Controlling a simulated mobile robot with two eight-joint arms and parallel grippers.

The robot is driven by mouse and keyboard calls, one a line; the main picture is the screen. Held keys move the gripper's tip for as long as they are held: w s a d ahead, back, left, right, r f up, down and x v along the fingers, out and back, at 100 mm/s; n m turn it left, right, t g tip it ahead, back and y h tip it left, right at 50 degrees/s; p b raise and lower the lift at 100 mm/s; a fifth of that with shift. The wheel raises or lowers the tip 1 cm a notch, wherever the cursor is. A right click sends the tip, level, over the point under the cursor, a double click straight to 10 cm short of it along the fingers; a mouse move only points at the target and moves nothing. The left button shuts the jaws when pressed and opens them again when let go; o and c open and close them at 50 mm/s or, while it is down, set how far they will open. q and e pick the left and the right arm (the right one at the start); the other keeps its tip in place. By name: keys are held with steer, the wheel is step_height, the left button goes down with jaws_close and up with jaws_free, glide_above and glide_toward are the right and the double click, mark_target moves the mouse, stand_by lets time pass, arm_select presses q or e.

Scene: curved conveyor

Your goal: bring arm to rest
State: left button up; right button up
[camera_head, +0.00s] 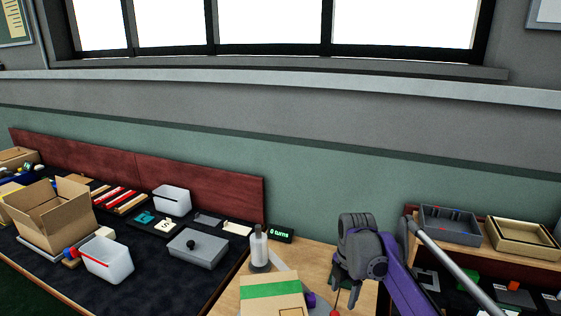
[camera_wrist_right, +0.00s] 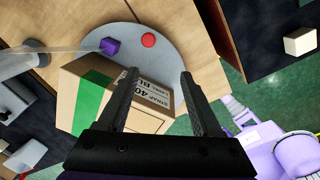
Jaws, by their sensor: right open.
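My right arm (camera_head: 365,250), grey and purple, is bent over the wooden table at the lower right of the head view. My right gripper (camera_wrist_right: 158,86) shows in the wrist view with its two black fingers apart. A cardboard box with a green stripe (camera_wrist_right: 90,98) lies beyond and partly between the fingers in that view; I cannot tell whether they touch it. The box also shows at the bottom of the head view (camera_head: 270,288). My left gripper is in neither view.
The box sits by a grey round plate (camera_wrist_right: 188,42) bearing a purple block (camera_wrist_right: 110,46) and a red disc (camera_wrist_right: 148,40). A dark table with an open carton (camera_head: 50,212) and bins is left; trays (camera_head: 448,226) are right.

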steer(key=s+r+m+t+p, duration=0.2)
steer(key=s+r+m, duration=0.1)
steer(key=s+m, duration=0.9)
steer(key=s+f+m+t+p, duration=0.1)
steer(key=s+f+m+t, duration=0.1)
steer(key=s+f+m, duration=0.4)
steer(key=s+m, duration=0.5)
steer(key=s, duration=0.5)
steer(key=shift+s+f+m+t, duration=0.2)
steer(key=shift+m+t, duration=0.1)
steer(key=shift+m, duration=0.1)
